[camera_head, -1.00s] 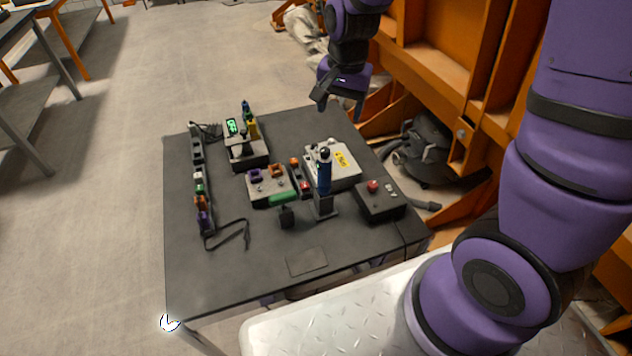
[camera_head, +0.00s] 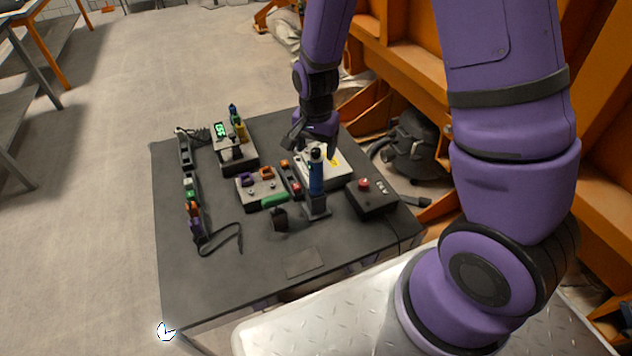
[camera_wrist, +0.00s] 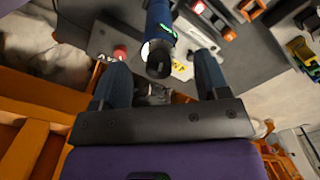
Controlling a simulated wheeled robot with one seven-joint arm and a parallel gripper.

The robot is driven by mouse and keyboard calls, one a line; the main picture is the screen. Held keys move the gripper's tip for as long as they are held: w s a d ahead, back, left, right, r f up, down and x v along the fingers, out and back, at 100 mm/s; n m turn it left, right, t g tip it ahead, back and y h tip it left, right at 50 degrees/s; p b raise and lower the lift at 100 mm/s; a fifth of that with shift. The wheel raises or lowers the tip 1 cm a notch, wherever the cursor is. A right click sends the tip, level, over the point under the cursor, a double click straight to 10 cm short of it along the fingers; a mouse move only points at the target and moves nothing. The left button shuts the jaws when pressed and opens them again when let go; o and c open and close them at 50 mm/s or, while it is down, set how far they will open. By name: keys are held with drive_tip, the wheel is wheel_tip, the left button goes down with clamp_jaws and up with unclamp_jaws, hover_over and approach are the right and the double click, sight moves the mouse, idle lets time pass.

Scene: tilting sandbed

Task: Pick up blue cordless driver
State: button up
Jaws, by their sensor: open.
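The blue cordless driver (camera_head: 316,178) stands upright in a dark holder (camera_head: 317,207) on the black table. It has a blue body and a dark top. In the wrist view the driver (camera_wrist: 159,20) appears at top centre, its dark round end facing the camera and a green marking on its side. My gripper (camera_head: 313,147) is open over the back of the table, close to the driver's top. In the wrist view my gripper (camera_wrist: 161,60) has one finger on each side of the driver's end, with visible gaps. Contact is not apparent.
A grey box with a yellow label (camera_head: 338,180) stands just behind the driver. A dark box with a red button (camera_head: 371,198) is to its right. A grey block with purple and orange pieces (camera_head: 259,190) is to its left. The table's front (camera_head: 230,285) is mostly clear.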

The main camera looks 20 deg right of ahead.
sight(316, 160)
wheel_tip(316, 160, down, 5)
drive_tip(key=shift+s+r, duration=0.1)
drive_tip(key=shift+s, duration=0.05)
drive_tip(key=c, duration=0.9)
drive_tip(key=shift+c, duration=0.8)
drive_tip(key=shift+r, duration=0.15)
